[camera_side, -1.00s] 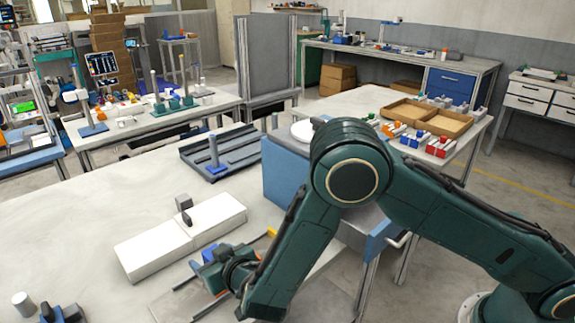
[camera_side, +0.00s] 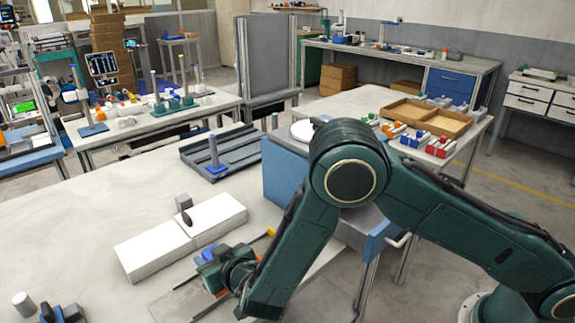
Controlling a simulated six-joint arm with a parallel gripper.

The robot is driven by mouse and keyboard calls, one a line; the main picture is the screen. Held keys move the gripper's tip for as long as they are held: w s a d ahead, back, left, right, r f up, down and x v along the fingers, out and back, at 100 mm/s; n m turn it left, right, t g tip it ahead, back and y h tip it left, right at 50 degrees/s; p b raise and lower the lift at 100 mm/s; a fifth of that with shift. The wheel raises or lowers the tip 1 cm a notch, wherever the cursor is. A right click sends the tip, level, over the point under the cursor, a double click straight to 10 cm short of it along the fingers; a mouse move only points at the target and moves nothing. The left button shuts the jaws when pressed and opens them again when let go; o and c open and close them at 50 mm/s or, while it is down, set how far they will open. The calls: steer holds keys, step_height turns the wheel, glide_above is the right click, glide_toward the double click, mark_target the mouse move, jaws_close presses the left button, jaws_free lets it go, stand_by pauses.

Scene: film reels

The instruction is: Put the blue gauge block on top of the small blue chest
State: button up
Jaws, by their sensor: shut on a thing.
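My gripper (camera_side: 222,270) is low over the near part of the white table, at the lower middle of the picture. It is shut on a small blue piece (camera_side: 208,254), which looks like the blue gauge block; the gripper partly covers it. A blue chest-like box (camera_side: 284,172) stands behind my arm, to the upper right of the gripper and apart from it. My arm hides much of its right side. I cannot tell whether the blue piece touches what lies below it.
Two white blocks (camera_side: 150,256) lie end to end left of the gripper, with dark knobs by them. A dark grey grooved plate (camera_side: 228,160) with a blue-footed post lies behind. A grey cylinder (camera_side: 22,303) stands at lower left. The table's left middle is clear.

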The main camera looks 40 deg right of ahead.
steer(key=shift+r, duration=0.15)
step_height(320, 180, up, 20)
stand_by(0.9)
steer(key=shift+d, duration=0.1)
stand_by(0.4)
steer(key=w+d+r, duration=0.3)
steer(key=w+d, duration=0.3)
steer(key=d, duration=0.3)
steer(key=w+d+r+m+h, duration=0.1)
steer(key=w+d+r, duration=0.1)
steer(key=w+d, duration=0.45)
steer(key=w+d+r, duration=0.3)
steer(key=w+d, duration=0.1)
steer(key=d, duration=0.6)
steer(key=s+d+r, duration=0.2)
steer(key=d+r, duration=0.2)
steer(key=d, duration=0.5)
steer(key=s+d+r+n+y, duration=0.15)
steer(key=d+r, duration=0.25)
steer(key=d, duration=0.5)
steer(key=s+d+r+m+h, duration=0.15)
steer(key=d+r, duration=0.25)
steer(key=d, duration=0.6)
steer(key=shift+n+y, duration=0.5)
steer(key=f, duration=2)
steer(key=shift+s+a, duration=0.15)
steer(key=shift+s, duration=0.1)
steer(key=shift+f, duration=0.2)
